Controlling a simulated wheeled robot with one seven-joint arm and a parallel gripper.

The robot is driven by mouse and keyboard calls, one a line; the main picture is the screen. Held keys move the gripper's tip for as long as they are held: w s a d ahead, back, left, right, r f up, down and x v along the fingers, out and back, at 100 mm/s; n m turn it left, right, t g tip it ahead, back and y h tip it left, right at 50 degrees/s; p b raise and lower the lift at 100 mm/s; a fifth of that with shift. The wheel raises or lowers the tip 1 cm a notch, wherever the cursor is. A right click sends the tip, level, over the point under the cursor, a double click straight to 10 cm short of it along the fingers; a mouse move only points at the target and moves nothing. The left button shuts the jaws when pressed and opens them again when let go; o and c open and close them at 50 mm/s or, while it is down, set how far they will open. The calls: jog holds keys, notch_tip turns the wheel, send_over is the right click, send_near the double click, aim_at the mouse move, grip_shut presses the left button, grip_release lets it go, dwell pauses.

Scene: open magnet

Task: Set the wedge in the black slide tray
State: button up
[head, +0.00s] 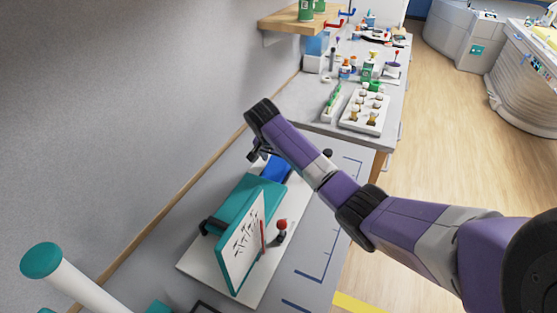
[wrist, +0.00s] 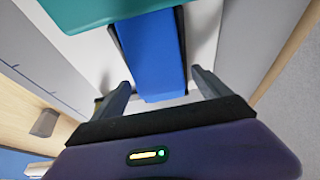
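My gripper (head: 258,152) is over the far end of a teal device on the bench. In the wrist view its two fingers (wrist: 161,76) stand apart, one on each side of a blue block (wrist: 155,55), with a narrow gap on both sides. The blue block also shows in the head view (head: 275,169), running out from the teal body (head: 245,193). I cannot tell whether this block is the wedge. A dark-rimmed flat thing (head: 205,307), possibly the black slide tray, is cut off at the bottom of the head view.
A white panel with dark marks (head: 243,245) leans upright by the teal body, beside a red-knobbed lever (head: 281,228). A white post with a teal cap (head: 42,260) rises at lower left. The wall runs close along the left. A white rack (head: 364,110) stands on the farther bench.

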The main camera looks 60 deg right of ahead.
jog(key=b+v, duration=0.1)
jog(key=v, duration=0.5)
jog(key=shift+a+r, duration=0.4)
jog(key=shift+r, duration=0.4)
